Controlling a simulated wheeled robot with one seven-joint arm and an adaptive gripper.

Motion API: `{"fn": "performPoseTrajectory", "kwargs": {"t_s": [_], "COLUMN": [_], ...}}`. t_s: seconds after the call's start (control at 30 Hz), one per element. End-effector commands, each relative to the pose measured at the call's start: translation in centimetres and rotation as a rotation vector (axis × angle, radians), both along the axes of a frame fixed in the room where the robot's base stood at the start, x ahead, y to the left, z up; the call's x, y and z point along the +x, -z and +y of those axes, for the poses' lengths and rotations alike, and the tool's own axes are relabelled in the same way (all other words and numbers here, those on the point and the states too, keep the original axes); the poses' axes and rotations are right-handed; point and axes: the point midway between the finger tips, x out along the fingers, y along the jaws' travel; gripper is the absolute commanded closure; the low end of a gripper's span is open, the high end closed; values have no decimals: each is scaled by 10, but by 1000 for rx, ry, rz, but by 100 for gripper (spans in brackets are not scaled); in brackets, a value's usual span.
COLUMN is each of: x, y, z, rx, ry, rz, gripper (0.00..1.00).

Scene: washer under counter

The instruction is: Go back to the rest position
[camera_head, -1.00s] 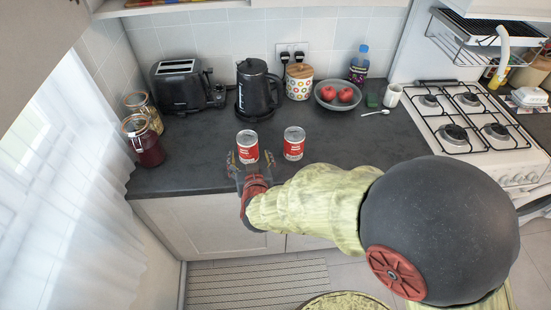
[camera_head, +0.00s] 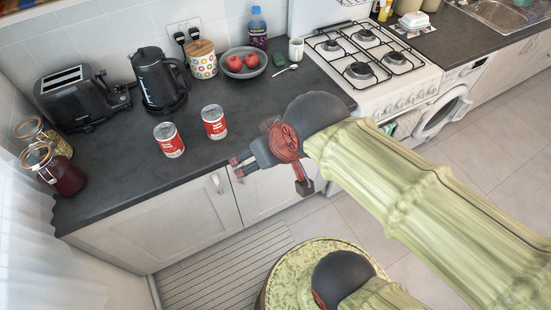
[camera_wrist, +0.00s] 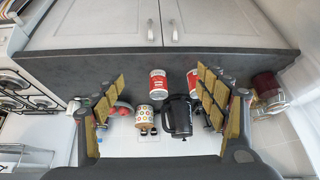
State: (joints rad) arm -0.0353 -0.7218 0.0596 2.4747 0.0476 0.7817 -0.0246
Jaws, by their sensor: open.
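My gripper (camera_head: 237,167) is open and empty. In the head view it is in front of the counter's front edge, to the right of two red-and-white cans. The left can (camera_head: 169,141) and the right can (camera_head: 214,122) stand upright on the dark counter (camera_head: 110,180), a small gap apart. In the wrist view, which shows the kitchen upside down, my gripper's fingers (camera_wrist: 160,95) are spread wide, with one can (camera_wrist: 158,84) between them and the other (camera_wrist: 193,80) partly behind the right finger. My gripper is clear of both cans.
A toaster (camera_head: 76,97), a kettle (camera_head: 158,80), a patterned canister (camera_head: 202,60) and a bowl of red fruit (camera_head: 245,72) stand along the back. Two jars (camera_head: 52,170) are at the left end. A gas hob (camera_head: 365,60) is at the right.

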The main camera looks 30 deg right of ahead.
Motion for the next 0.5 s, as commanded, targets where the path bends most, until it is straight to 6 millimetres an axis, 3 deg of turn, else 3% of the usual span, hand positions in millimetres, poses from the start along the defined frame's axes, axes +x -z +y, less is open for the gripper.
{"fn": "performPoseTrajectory", "kwargs": {"t_s": [0.1,0.17,0.5], "x": [-25,-31,-32], "y": [-2,-1,-1], "z": [-16,-20,-20], "rx": [-28,-35,-36], "ry": [37,45,45], "rz": [41,52,57], "gripper": [27,27,27]}}
